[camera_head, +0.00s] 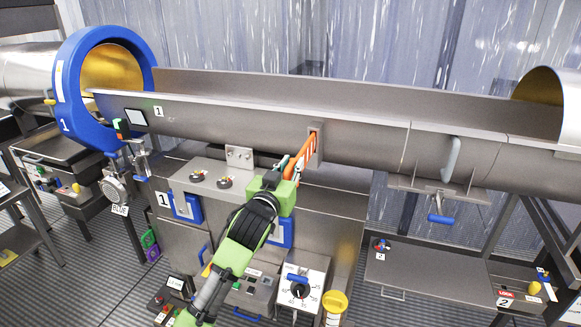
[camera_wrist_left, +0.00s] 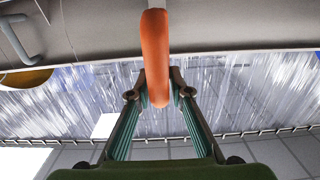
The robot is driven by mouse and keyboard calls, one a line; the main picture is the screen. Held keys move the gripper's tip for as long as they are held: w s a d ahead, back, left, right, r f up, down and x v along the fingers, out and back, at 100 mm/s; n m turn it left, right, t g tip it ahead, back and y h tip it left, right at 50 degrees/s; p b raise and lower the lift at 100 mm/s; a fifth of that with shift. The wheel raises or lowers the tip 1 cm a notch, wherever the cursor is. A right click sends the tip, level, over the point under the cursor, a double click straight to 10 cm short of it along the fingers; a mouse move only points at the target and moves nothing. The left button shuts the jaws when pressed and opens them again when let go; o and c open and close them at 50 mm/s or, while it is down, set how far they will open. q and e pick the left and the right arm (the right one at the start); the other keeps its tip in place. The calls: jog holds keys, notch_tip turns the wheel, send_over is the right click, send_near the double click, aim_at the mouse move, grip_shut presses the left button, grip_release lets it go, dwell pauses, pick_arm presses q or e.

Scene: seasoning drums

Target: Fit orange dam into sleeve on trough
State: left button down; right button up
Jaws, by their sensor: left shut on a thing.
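The steel trough (camera_head: 260,128) runs across the head view. The sleeve (camera_head: 316,145) is a small upright grey bracket on its near outer wall. My left gripper (camera_head: 289,167) is shut on the orange dam (camera_head: 303,157) and holds it up against or just in front of the sleeve. In the left wrist view the dam (camera_wrist_left: 155,55) stands edge-on between the two fingers (camera_wrist_left: 156,95), its far end overlapping the trough wall. Whether its end is inside the sleeve I cannot tell. My right gripper is not in view.
A blue ring (camera_head: 72,95) surrounds the drum mouth at the trough's left end. A steel cabinet (camera_head: 335,222) stands below the trough. A dial box (camera_head: 300,287) and a yellow knob (camera_head: 334,301) are near my arm. A blue-handled clamp (camera_head: 440,219) hangs below the trough at right.

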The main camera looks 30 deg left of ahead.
pick_arm(q)
send_near(311, 137)
dwell(1.8)
jog(key=shift+w+a+r+b, duration=0.15)
jog(key=shift+w+b, duration=0.25)
jog(key=shift+b, duration=0.05)
jog(key=shift+w+a+r+b, duration=0.15)
jog(key=shift+w+a+b, duration=0.05)
jog(key=shift+w+b, duration=0.2)
dwell(1.3)
jog(key=shift+b+x, duration=0.9)
jog(key=shift+x, duration=1.45)
jog(key=shift+b+x, duration=0.8)
jog(key=shift+x, duration=0.9)
jog(key=c, duration=1.8)
grip_release()
jog(key=shift+d, duration=0.1)
